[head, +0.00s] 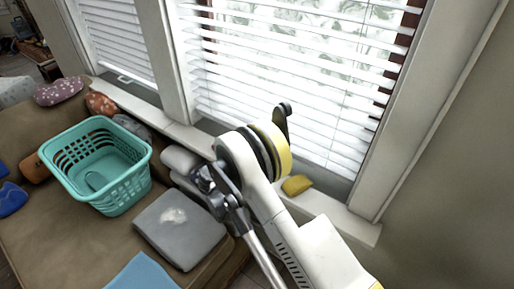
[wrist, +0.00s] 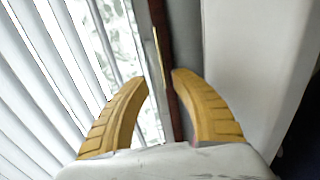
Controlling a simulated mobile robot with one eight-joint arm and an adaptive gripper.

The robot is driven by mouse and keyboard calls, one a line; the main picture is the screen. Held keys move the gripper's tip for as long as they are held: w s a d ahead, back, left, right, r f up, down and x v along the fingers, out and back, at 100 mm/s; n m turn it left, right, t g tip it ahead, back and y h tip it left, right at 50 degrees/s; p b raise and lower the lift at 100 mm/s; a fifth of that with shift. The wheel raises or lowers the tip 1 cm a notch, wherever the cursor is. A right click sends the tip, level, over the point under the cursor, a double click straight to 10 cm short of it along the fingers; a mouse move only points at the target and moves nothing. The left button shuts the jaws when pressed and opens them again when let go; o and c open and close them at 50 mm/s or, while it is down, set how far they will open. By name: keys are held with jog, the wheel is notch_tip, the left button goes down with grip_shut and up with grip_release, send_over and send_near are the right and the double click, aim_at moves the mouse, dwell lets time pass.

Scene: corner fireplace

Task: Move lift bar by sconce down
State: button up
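White slatted blinds (head: 290,75) cover the right window; their slats also fill the left of the wrist view (wrist: 45,75). I cannot pick out a separate lift bar for sure, and no sconce shows. My gripper (wrist: 160,75) has two yellow fingers, apart and with nothing held between them. A dark reddish-brown upright strip of the window (wrist: 163,50) shows beyond the gap between the fingertips. In the head view my arm hides most of the gripper; a yellow piece, seemingly a finger (head: 297,185), shows by the sill.
The white window sill (head: 335,210) and right window trim (head: 425,110) are close to my arm. A brown sofa (head: 60,225) at left bears a teal basket (head: 125,180), a grey cushion (head: 180,232) and several pillows. The wall at right (head: 465,190) is bare.

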jog(key=shift+d, duration=0.1)
jog(key=v, duration=1.2)
